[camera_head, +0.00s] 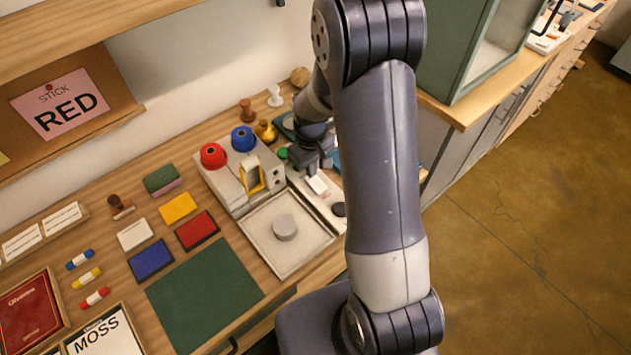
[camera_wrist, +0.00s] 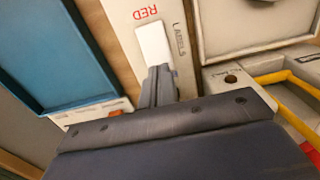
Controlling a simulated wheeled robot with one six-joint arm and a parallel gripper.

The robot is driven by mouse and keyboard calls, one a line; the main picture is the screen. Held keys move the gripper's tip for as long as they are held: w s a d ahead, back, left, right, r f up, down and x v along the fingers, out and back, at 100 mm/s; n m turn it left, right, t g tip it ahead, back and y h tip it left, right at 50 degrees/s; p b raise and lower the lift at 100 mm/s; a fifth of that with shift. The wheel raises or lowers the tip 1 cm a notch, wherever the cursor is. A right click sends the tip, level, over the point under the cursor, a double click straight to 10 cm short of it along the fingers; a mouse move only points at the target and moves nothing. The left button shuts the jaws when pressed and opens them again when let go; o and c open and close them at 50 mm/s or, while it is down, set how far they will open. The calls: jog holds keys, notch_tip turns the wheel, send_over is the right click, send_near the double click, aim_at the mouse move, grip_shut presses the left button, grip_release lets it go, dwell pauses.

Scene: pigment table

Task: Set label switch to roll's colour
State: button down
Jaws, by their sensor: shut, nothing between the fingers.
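The label switch is a white rocker (camera_wrist: 153,44) on a pale panel (camera_wrist: 180,75) marked "RED" and "LABELS" in the wrist view. The red word stands just beyond the rocker's far end. In the head view the rocker (camera_head: 317,184) shows on the narrow panel right of the grey machine. My gripper (camera_head: 312,160) is over that panel. In the wrist view my gripper (camera_wrist: 160,72) is shut, its tips at the rocker's near end; I cannot tell whether they touch it. A red roll (camera_head: 213,156) and a blue roll (camera_head: 243,139) sit on the machine. Lettering under my gripper is hidden.
A pink card (camera_head: 61,103) on the board reads "STICK RED". A yellow frame (camera_head: 251,176) stands on the machine, and a tray (camera_head: 262,238) holding a grey disc is before it. A blue tray (camera_wrist: 65,50) lies left of the panel. Ink pads and a green mat (camera_head: 204,297) are left.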

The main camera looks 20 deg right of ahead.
jog(key=shift+f+b, duration=0.65)
jog(key=shift+f, duration=0.25)
dwell(0.3)
jog(key=shift+r+p, duration=2.4)
jog(key=shift+r, duration=1.2)
jog(key=shift+f, duration=0.15)
notch_tip(320, 180, down, 7)
jog(key=b, duration=0.5)
jog(key=shift+r, duration=0.2)
